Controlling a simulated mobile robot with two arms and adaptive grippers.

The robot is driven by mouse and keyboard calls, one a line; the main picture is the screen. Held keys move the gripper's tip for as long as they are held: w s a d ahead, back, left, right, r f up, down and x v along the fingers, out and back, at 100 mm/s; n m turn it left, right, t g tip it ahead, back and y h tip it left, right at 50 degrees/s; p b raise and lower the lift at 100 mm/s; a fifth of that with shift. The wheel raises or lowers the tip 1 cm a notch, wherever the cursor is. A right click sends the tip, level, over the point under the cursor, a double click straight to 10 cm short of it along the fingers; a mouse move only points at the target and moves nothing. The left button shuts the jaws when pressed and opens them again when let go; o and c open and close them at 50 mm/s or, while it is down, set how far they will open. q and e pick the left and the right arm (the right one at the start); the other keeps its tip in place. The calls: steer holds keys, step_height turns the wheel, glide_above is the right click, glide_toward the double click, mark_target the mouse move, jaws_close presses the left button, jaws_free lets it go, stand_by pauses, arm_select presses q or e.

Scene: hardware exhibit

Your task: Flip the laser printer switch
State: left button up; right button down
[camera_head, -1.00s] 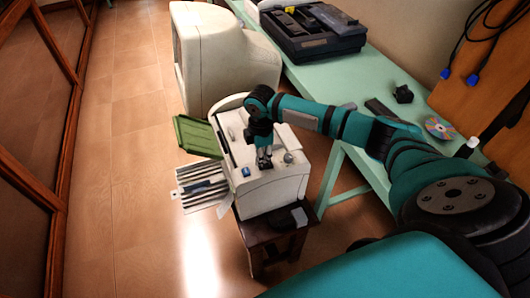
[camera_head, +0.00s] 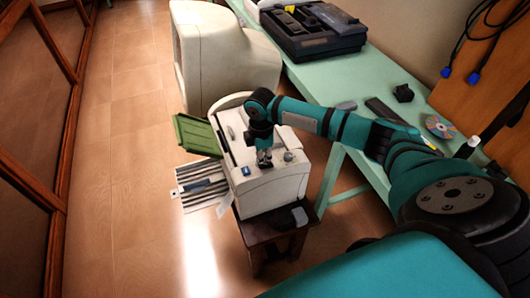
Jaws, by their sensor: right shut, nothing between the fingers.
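The white laser printer (camera_head: 262,194) stands on a small dark wooden stool (camera_head: 262,233) in the middle of the view. A green flap (camera_head: 197,135) and a grey paper tray (camera_head: 203,187) stick out on its left side. A small blue part (camera_head: 246,171) and a round bluish-grey knob (camera_head: 288,156) sit on its top near the front. My right gripper (camera_head: 264,162) points down at the printer's top, between these two parts. It is shut with nothing in it. I cannot tell whether it touches the printer or which part is the switch. My left gripper is not in view.
A cream monitor-like casing (camera_head: 228,62) stands behind the printer. A pale green table (camera_head: 352,85) runs along the right, holding a dark device (camera_head: 310,35), a small black block (camera_head: 403,93) and a disc (camera_head: 439,127). Wooden floor (camera_head: 130,150) is free on the left.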

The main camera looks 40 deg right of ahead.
steer(key=shift+s+f, duration=0.1)
steer(key=shift+f, duration=0.55)
step_height(320, 180, up, 2)
steer(key=shift+r+p, duration=0.1)
steer(key=shift+p, duration=0.9)
step_height(320, 180, up, 5)
steer(key=p, duration=0.5)
